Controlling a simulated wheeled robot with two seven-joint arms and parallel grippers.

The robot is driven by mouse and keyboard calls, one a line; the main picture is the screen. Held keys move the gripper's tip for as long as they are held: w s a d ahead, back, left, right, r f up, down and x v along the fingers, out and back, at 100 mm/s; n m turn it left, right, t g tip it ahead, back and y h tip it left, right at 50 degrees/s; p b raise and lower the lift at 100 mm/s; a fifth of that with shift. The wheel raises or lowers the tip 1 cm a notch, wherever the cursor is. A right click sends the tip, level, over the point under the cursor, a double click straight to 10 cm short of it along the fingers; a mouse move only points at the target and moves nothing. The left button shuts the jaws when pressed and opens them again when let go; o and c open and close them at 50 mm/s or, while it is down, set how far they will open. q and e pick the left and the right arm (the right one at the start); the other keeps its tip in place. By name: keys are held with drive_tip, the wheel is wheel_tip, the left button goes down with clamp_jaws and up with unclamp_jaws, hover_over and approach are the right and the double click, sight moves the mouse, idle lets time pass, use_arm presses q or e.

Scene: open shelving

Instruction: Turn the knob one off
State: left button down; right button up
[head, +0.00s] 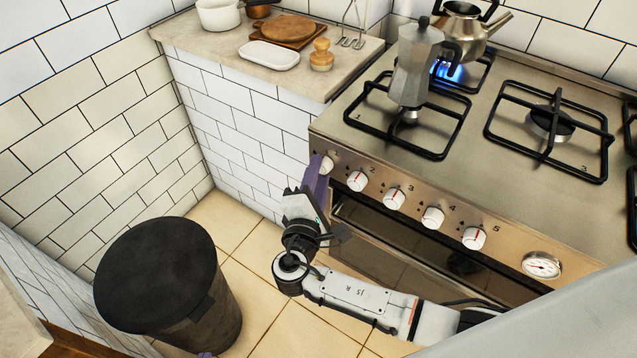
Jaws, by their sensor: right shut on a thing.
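The stove (440,215) has a row of white knobs with red marks on its front panel. Knob one (327,164) is at the far left end, partly hidden by my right gripper (318,176). The purple fingers of this gripper reach up to the panel from below and are closed on knob one. The knob's mark is too covered to read its angle. A small purple tip at the bottom edge appears to be my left gripper (205,354); its jaws cannot be made out.
Knob two (357,181) sits close to the right. A moka pot (414,62) stands over the front left burner. A kettle (463,27) stands behind it over a blue flame (447,70). A black bin (157,275) stands on the floor at left. A counter (318,83) adjoins the stove.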

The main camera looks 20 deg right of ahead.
drive_tip(key=m+t+b, duration=0.1)
drive_tip(key=b, duration=0.1)
drive_tip(key=shift+f+m+b, duration=0.2)
drive_tip(key=shift+m+b, duration=0.2)
drive_tip(key=shift+r, duration=0.1)
drive_tip(key=o, duration=1.1)
drive_tip(key=shift+v, duration=3.8)
